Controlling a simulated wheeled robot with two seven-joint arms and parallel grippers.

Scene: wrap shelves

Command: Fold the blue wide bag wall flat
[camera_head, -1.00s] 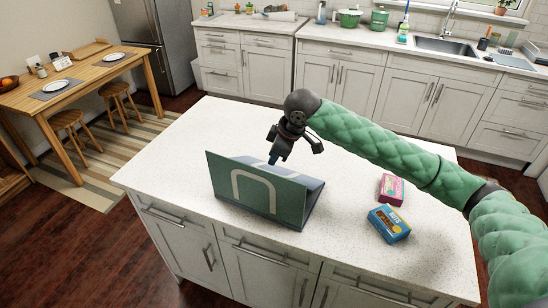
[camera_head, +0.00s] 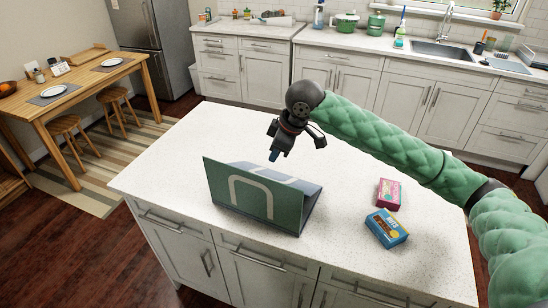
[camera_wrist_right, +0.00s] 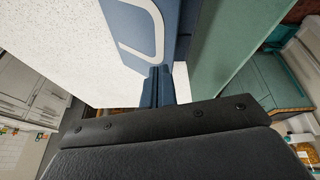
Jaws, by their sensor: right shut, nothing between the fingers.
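The bag stands on the white island near its front edge. Its green wall (camera_head: 228,192) faces the front, leans, and carries a pale arch. The blue wide wall (camera_head: 300,184) shows only in part behind the green wall's top edge; in the right wrist view it is a blue panel (camera_wrist_right: 170,15) with a white arch, beside the green wall (camera_wrist_right: 228,45). My right gripper (camera_head: 274,155) is shut and empty, pointing down just above and behind the bag. Its blue fingertips show in the wrist view (camera_wrist_right: 157,82); whether they touch the bag I cannot tell. My left gripper is out of view.
A pink box (camera_head: 389,193) and a blue box (camera_head: 386,228) lie on the island (camera_head: 180,150) right of the bag. The island top is clear left of and behind the bag. A dining table (camera_head: 90,85) and kitchen counters stand beyond.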

